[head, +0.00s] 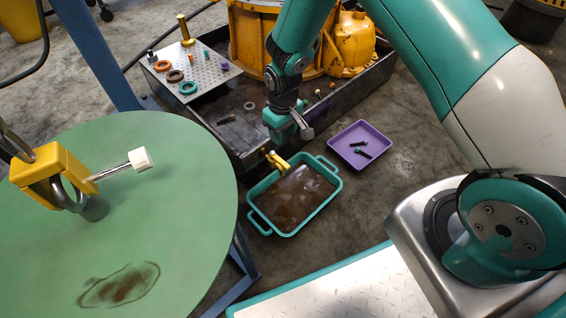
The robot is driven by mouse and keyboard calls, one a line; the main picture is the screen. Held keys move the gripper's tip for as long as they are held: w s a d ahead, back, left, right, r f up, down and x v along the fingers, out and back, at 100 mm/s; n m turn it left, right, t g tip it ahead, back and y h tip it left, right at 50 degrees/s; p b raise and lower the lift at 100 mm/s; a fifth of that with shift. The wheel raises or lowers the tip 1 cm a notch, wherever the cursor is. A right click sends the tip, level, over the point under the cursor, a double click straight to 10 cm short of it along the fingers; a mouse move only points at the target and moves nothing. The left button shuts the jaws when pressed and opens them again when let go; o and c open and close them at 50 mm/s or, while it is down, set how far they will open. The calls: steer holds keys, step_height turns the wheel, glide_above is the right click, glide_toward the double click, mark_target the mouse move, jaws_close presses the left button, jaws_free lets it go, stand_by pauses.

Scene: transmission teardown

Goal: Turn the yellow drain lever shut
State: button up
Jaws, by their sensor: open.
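The yellow drain lever (278,161) shows low on the near wall of the dark drip tray (226,143), above the back-left end of a teal pan (326,200) that holds brown oil. My gripper (286,136) hangs just above the lever, pointing down. It is open, with nothing seen between its fingers. It looks apart from the lever, though the small size makes the gap hard to judge. The lever's mount is partly hidden by my gripper and the pan.
A purple tray (360,145) with dark bolts lies right of the pan. A perforated plate (191,70) with coloured rings stands behind, beside the yellow transmission housing (250,38). A green round table (190,232) with a yellow clamp (50,172) fills the left.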

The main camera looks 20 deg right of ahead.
mark_target(283, 162)
step_height(283, 162, down, 13)
steer(key=b, duration=0.6)
jaws_close()
